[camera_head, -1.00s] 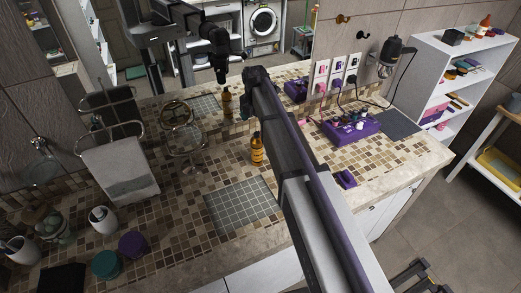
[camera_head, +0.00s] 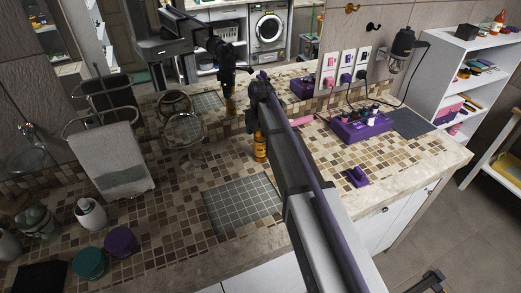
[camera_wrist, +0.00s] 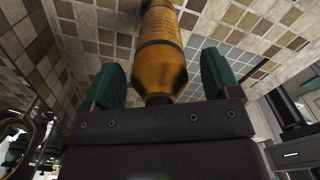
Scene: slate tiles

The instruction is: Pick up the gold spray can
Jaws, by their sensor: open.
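The gold spray can (camera_head: 260,149) stands upright on the mosaic-tiled counter, behind the grey square mat; my arm end hides its top. In the wrist view the can (camera_wrist: 161,42) lies between two green fingers, its narrow end toward my palm. My gripper (camera_wrist: 162,68) is open, with one finger on each side of the can and a visible gap on both sides. In the head view my gripper (camera_head: 251,122) is at the can's top, partly hidden by my arm.
A grey mat (camera_head: 243,205) lies in front of the can. A round stand mirror (camera_head: 183,135) and a towel rack with a grey towel (camera_head: 112,165) are to the left. A purple box (camera_head: 361,127) with small items is to the right. The wall mirror behind reflects the can and arm.

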